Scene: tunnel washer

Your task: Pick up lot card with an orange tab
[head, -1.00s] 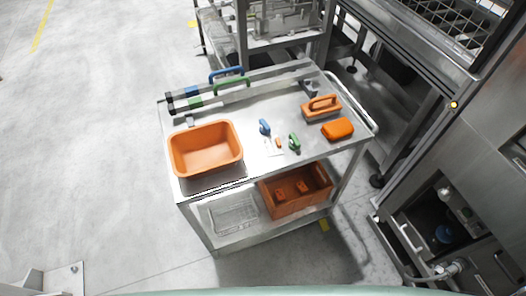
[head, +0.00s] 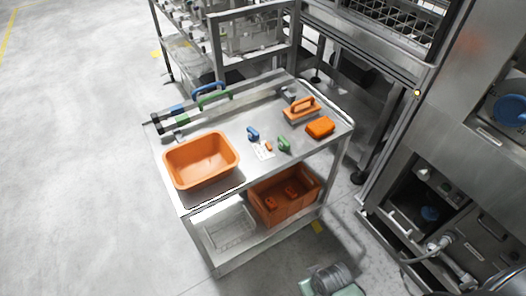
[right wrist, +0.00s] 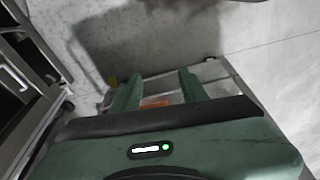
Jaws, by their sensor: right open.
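The lot card (head: 263,153) is a small white sheet lying flat on the cart top. Its orange tab (head: 268,146) stands at its upper right, between a blue piece (head: 253,134) and a green piece (head: 284,144). My right gripper (right wrist: 158,88) shows in the right wrist view with its two green fingers apart and nothing held. A bit of orange (right wrist: 155,102) shows between the fingers, too little to identify. Part of my right arm shows at the bottom of the head view, well apart from the card. My left gripper is not in view.
The steel cart (head: 225,135) holds an orange basin (head: 201,160), an orange handled tool (head: 301,111), an orange block (head: 320,127) and blue and green handles at the back. An orange crate (head: 284,196) sits on the lower shelf. Steel machinery stands right. Floor at left is clear.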

